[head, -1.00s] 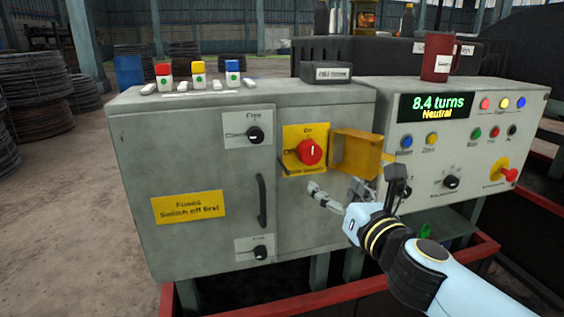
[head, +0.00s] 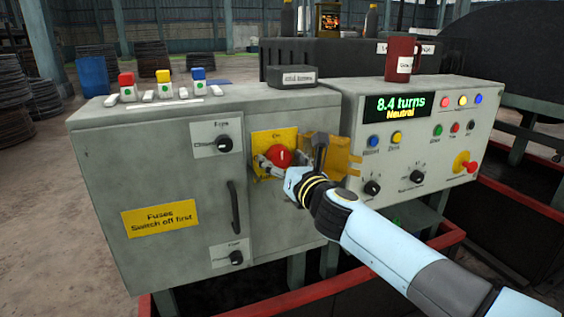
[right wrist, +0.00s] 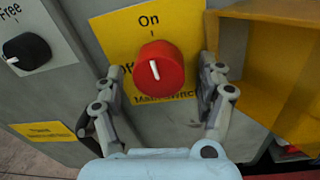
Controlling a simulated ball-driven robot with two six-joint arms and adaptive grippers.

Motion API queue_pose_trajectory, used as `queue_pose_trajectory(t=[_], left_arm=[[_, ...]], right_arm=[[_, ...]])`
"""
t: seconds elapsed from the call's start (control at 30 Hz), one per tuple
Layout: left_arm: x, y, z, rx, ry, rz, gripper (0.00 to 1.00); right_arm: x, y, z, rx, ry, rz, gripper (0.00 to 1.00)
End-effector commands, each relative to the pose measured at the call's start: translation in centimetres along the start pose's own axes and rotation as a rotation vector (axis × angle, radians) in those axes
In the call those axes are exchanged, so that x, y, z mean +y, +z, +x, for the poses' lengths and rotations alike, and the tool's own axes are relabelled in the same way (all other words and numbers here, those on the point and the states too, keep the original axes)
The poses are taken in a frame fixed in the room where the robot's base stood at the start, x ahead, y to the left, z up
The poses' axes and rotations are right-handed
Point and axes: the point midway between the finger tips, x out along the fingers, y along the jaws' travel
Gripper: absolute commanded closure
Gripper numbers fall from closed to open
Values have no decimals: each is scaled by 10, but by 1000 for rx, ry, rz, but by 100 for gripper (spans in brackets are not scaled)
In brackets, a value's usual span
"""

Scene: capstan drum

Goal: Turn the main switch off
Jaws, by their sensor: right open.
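The main switch is a red round knob (head: 279,156) on a yellow plate (head: 262,138) on the grey cabinet. In the right wrist view the red knob (right wrist: 160,68) has its white mark pointing up, roughly toward the word On. A yellow hinged cover (head: 342,158) stands swung open to the right of it; the cover also shows in the right wrist view (right wrist: 255,75). My right gripper (head: 290,160) is at the knob, open, with one finger on each side in the right wrist view (right wrist: 160,85). I cannot tell whether the fingers touch it. My left gripper is out of view.
The fuse door has a black handle (head: 234,207) and two black knobs, upper (head: 224,144) and lower (head: 236,257). A control panel (head: 440,150) with buttons and a display stands right. A red mug (head: 400,60) and a grey box (head: 292,76) stand on top.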

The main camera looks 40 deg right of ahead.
Motion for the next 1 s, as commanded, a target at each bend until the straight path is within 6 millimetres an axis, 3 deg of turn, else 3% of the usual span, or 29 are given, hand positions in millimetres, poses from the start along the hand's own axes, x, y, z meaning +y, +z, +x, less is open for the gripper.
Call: queue_pose_trajectory(t=[0.2,0.63,1.0], left_arm=[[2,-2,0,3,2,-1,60],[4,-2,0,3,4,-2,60],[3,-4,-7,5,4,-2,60]], right_arm=[[0,0,0,0,0,0,28],[0,0,0,0,0,0,83],[0,1,0,5,-1,-67,83]])
